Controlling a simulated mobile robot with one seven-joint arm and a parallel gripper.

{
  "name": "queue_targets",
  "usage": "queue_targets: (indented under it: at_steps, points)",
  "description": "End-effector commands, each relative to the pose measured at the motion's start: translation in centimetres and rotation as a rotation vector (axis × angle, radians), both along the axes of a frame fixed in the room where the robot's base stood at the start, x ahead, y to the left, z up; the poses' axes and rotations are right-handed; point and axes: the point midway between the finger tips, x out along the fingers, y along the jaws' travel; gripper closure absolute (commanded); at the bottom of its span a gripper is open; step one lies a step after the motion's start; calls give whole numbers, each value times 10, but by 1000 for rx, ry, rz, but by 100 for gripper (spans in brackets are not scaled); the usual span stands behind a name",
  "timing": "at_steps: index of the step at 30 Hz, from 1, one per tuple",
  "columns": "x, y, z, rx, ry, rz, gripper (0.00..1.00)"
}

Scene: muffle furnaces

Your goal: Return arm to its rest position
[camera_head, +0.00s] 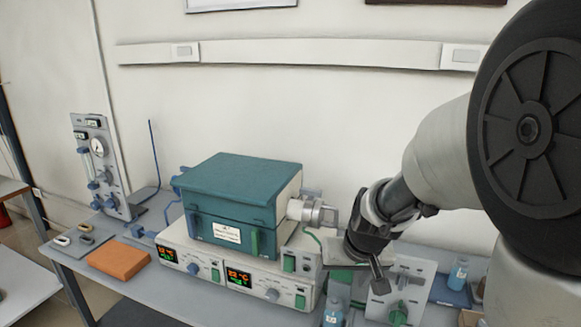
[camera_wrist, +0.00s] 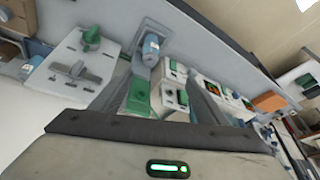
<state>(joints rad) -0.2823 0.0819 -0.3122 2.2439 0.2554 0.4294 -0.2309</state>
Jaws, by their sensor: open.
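My gripper (camera_head: 364,262) hangs at the end of my arm, right of the teal muffle furnace (camera_head: 240,200) and in front of the wall. It points down over the bench and is open, with nothing seen between its fingers. The furnace lid looks shut. Its control base (camera_head: 235,275) has two lit displays. My arm comes in from the right edge and hides part of the bench and wall.
An orange block (camera_head: 118,261) and small dishes (camera_head: 73,238) lie at the bench's left, near a gauge panel (camera_head: 98,160). Space above the furnace is clear.

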Motion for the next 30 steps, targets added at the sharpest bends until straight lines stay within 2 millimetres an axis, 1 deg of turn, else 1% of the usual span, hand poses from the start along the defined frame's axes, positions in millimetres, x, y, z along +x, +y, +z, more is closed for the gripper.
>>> queue_targets:
  at_steps: [1, 2, 3, 5, 6, 8, 9, 12, 15, 19, 23, 30]
  points:
    - [-13, 2, 36, 23, -18, 3, 32]
    - [-22, 3, 51, 33, -22, 6, 32]
    - [-36, 5, 69, 42, -26, 12, 32]
    - [-56, 6, 94, 50, -35, 19, 32]
    - [-70, 6, 110, 51, -41, 21, 32]
    - [-92, 5, 132, 45, -51, 24, 32]
    - [-106, 4, 145, 36, -58, 25, 32]
    - [-139, 0, 170, 7, -71, 19, 32]
    - [-165, -5, 185, -27, -81, 7, 32]
    - [-186, -10, 194, -61, -88, -8, 32]
    - [-193, -12, 195, -74, -88, -14, 32]
    - [-193, -12, 194, -73, -88, -14, 32]
